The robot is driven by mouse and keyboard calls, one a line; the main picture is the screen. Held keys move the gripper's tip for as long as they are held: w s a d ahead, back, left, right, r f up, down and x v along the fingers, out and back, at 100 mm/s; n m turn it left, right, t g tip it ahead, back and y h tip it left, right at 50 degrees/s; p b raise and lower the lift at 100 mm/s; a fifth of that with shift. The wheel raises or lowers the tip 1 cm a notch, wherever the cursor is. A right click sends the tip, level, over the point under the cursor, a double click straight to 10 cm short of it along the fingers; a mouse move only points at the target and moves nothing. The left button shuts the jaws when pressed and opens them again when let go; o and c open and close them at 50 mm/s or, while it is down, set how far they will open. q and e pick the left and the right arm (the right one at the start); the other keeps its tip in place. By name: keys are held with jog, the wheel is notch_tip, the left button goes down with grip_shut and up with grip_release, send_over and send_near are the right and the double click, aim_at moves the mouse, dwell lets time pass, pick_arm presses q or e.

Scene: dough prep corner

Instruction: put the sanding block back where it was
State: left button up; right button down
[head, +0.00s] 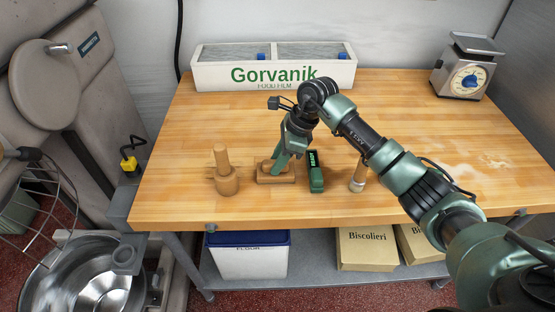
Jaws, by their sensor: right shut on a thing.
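A wooden block with a raised grip on top (290,178), which looks like the sanding block, is at the front middle of the table. My right gripper (277,165) reaches down to it from above and is shut on its upper part. The fingers hide some of the grip. The block appears low at the tabletop; I cannot tell whether it touches the wood. My left gripper is not in view.
A wooden mallet-like tool (224,180) stands left of the block, a green and black tool (316,178) close on its right, and a wooden-handled tool (357,177) farther right. The film dispenser (220,76) and scale (467,77) are at the back. The table's left side (185,130) is clear.

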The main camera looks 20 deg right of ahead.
jog(key=shift+f, duration=0.2)
jog(key=c, duration=1.1)
grip_release()
jog(key=shift+r, duration=0.1)
jog(key=shift+r, duration=0.25)
jog(key=b+v, duration=0.2)
jog(key=v, duration=0.9)
jog(key=shift+s+d+r+b, duration=0.15)
jog(key=shift+d+r+b, duration=0.1)
jog(key=shift+r+b, duration=0.15)
